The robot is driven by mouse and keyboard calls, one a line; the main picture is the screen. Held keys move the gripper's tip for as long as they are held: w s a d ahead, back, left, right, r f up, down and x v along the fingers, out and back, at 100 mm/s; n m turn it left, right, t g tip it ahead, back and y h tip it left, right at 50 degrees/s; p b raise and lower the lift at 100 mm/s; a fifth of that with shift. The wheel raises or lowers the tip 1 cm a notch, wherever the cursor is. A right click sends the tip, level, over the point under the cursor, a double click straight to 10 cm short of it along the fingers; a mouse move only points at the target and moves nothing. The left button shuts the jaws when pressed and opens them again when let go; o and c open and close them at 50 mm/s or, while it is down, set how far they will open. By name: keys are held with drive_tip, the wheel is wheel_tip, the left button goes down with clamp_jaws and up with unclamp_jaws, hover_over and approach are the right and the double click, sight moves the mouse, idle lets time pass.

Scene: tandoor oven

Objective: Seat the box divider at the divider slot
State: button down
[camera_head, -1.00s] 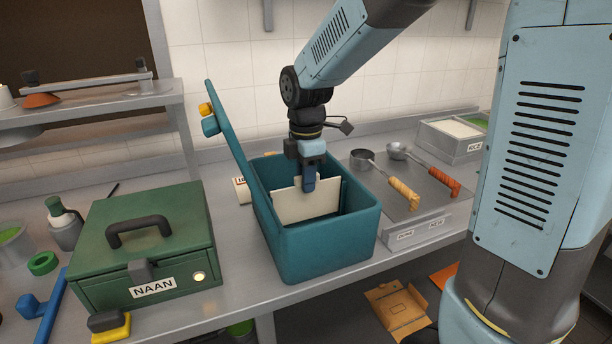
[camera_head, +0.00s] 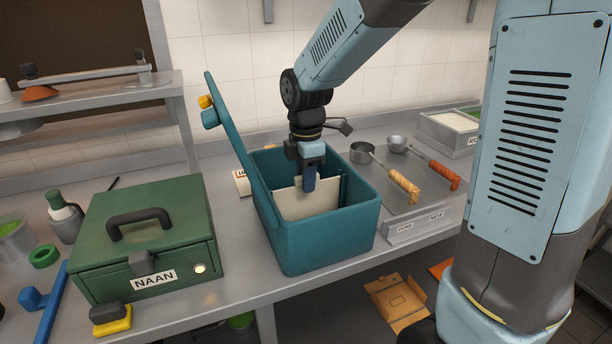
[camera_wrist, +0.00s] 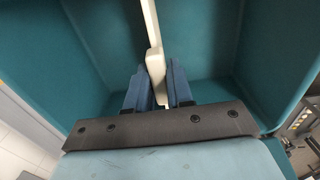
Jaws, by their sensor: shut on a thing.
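The box divider (camera_head: 304,203) is a flat cream panel standing upright inside the open teal box (camera_head: 326,249). My gripper (camera_head: 309,184) is shut on the divider's top edge from above. In the wrist view the divider (camera_wrist: 152,40) runs away from between my blue fingertips (camera_wrist: 158,90), with teal walls on both sides. The divider's lower edge is hidden behind the box's front wall in the head view. The divider slot cannot be made out, so I cannot tell whether the divider is in it.
The box's raised teal lid (camera_head: 240,155) leans up at its left. A green NAAN case (camera_head: 150,240) stands farther left. Two ladles (camera_head: 405,185) lie on a metal tray at the right. A steel bin (camera_head: 447,132) stands behind them. Flattened cardboard (camera_head: 398,302) lies below the counter.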

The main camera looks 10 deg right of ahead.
drive_tip(key=shift+f, duration=0.1)
drive_tip(key=c, duration=0.9)
unclamp_jaws()
drive_tip(key=shift+r, duration=4.05)
